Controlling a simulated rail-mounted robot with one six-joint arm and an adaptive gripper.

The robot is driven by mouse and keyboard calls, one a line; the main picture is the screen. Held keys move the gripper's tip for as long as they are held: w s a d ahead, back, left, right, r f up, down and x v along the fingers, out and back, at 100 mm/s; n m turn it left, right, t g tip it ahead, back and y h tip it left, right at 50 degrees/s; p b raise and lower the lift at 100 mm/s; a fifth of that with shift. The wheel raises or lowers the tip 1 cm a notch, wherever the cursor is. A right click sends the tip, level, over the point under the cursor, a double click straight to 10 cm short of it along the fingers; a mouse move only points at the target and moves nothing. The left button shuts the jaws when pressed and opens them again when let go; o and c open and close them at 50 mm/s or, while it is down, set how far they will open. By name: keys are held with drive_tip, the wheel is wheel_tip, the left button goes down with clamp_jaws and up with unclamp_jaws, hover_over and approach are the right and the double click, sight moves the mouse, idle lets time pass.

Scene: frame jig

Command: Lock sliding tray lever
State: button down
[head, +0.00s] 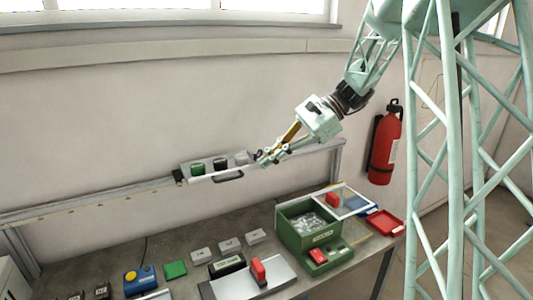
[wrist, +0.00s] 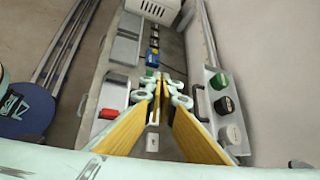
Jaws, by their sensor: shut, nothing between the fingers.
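A grey flat tray (head: 281,277) lies at the front of the bench with an upright red block or lever (head: 258,270) on it. In the wrist view a red piece (wrist: 109,114) shows at the left; I cannot tell whether it is the same one. Another red upright piece (head: 331,199) stands near a white-edged frame (head: 352,197) at the bench's right. Which one is the tray lever is unclear. My gripper (head: 263,160) is shut and empty, high above the bench near the rail; its closed fingers show in the wrist view (wrist: 163,77).
A wall rail (head: 100,208) carries a panel with green, black and pale knobs (head: 220,165) beside my gripper. A green box (head: 295,232) of small parts, a blue box (head: 140,280) and a red tray (head: 385,222) stand on the bench. A fire extinguisher (head: 385,145) hangs right.

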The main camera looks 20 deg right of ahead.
drive_tip(key=w+d+f+m+t+y+p, duration=0.2)
drive_tip(key=w+d+f+m+p, duration=0.1)
drive_tip(key=w+d, duration=0.5)
drive_tip(key=w+d+f+m+t+y+p, duration=0.1)
drive_tip(key=w+d+f+m+t+p, duration=0.2)
drive_tip(key=w+d, duration=0.4)
drive_tip(key=d+m, duration=0.1)
drive_tip(key=d, duration=0.4)
drive_tip(key=shift+w+f+m+y, duration=0.35)
drive_tip(key=shift+f+m+y, duration=0.05)
drive_tip(key=p+x, duration=0.2)
drive_tip(key=x, duration=1.2)
drive_tip(key=shift+w+d+r+t, duration=0.1)
drive_tip(key=shift+r+t, duration=0.05)
drive_tip(key=shift+t, duration=0.15)
